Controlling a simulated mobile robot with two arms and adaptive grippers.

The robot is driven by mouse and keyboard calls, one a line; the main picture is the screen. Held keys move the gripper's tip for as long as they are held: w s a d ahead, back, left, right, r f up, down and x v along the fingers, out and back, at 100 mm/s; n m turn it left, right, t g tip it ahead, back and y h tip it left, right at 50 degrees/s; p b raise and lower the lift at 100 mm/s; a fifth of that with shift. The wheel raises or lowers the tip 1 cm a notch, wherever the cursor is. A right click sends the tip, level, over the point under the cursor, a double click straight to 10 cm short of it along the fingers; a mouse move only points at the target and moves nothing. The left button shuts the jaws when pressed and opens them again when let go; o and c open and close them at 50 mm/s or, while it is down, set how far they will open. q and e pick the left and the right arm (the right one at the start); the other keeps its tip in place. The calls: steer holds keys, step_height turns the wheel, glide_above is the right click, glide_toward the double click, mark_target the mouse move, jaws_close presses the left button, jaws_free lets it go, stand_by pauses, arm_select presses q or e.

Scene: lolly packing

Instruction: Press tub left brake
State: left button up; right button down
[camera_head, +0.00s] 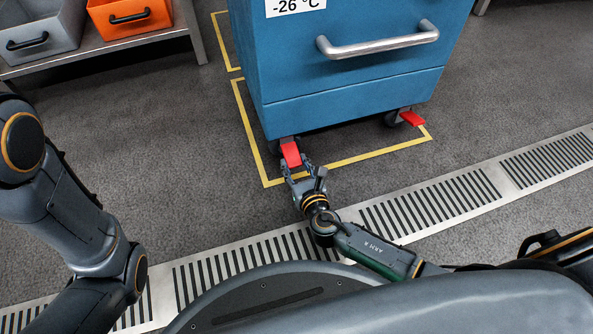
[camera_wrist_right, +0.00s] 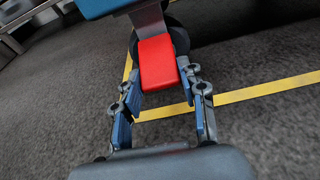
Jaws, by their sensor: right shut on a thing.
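The blue tub (camera_head: 350,70) stands on casters in front of me, with a "-26 °C" label and a metal handle. Its left brake (camera_head: 291,153) is a red pedal on the near left caster, tilted down toward me. In the right wrist view the left brake (camera_wrist_right: 157,63) lies between the fingertips. My right gripper (camera_head: 295,171) is at the front end of this pedal, and its fingers (camera_wrist_right: 162,86) are shut on it, one on each side. The right brake (camera_head: 411,118) is a second red pedal on the right caster. My left gripper is out of view.
A yellow floor outline (camera_head: 246,128) runs around the tub. A metal drain grate (camera_head: 440,205) crosses the floor nearer to me. A bench at the upper left holds a grey bin (camera_head: 40,45) and an orange bin (camera_head: 125,28). The floor left of the tub is clear.

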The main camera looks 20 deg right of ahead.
steer(key=shift+s, duration=0.1)
stand_by(0.3)
steer(key=c, duration=0.8)
jaws_free()
steer(key=shift+o, duration=0.2)
steer(key=shift+r, duration=0.15)
step_height(320, 180, up, 10)
steer(key=shift+f, duration=0.2)
